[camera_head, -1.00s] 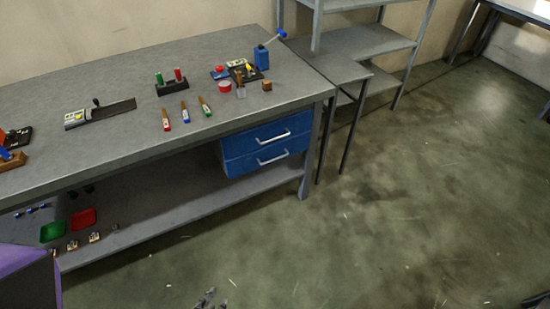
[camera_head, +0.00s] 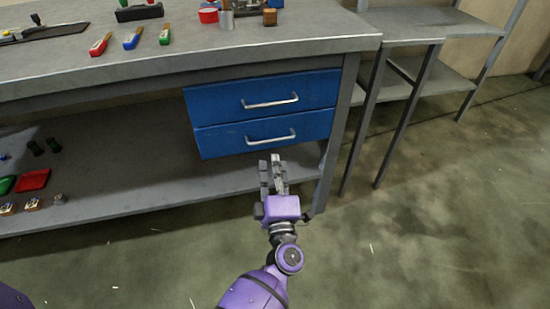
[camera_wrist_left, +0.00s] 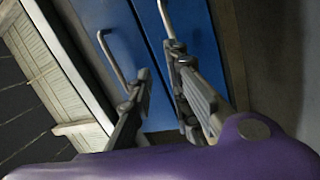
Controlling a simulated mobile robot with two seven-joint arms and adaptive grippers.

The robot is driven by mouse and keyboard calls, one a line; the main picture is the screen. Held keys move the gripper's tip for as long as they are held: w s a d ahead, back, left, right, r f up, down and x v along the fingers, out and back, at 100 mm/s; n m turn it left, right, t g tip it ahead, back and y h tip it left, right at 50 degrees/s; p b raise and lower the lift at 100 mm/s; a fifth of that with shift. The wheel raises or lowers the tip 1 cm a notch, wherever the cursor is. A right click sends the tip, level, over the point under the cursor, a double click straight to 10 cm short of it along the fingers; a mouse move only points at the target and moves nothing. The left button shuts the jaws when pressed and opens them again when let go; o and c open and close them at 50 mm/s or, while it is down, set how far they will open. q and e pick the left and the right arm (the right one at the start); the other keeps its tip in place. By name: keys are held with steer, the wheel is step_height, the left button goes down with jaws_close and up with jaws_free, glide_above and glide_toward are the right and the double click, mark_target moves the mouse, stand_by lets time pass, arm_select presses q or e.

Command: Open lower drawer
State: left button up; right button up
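The lower drawer (camera_head: 230,142) is a blue front with a silver bar handle (camera_head: 271,138), under the bench's right end. It looks closed, flush with the blue upper drawer (camera_head: 215,101). My left gripper (camera_head: 271,163) appears just below the lower handle in the head view, fingers pointing toward the drawers. In the left wrist view the gripper (camera_wrist_left: 159,66) is open, with a gap between its fingers and nothing held. Two handles show tilted in that view near the fingertips; I cannot tell which is lower or whether they touch. My right gripper is out of view.
The grey bench top (camera_head: 180,60) overhangs the drawers, and a lower shelf (camera_head: 150,205) runs beneath. A bench leg (camera_head: 338,130) stands right of the drawers. A shelf rack (camera_head: 440,30) stands farther right. The floor in front (camera_head: 420,240) is clear.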

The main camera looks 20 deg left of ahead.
mark_target(271, 140)
arm_select(q)
steer(key=w+a+n+b, duration=0.1)
steer(key=w, duration=0.2)
steer(key=w+a+n+g+y+b, duration=0.1)
steer(key=w+a, duration=0.1)
steer(key=w, duration=0.1)
steer(key=w+a+n+y+b, duration=0.1)
steer(key=w+n+b, duration=0.1)
steer(key=w, duration=0.2)
steer(key=shift+a+f+g, duration=0.25)
steer(key=shift+f+g, duration=0.05)
steer(key=shift+f, duration=0.1)
steer(key=shift+w+a, duration=0.1)
steer(key=shift+a, duration=0.05)
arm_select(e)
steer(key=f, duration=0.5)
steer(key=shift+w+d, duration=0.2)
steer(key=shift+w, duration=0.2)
arm_select(q)
jaws_close()
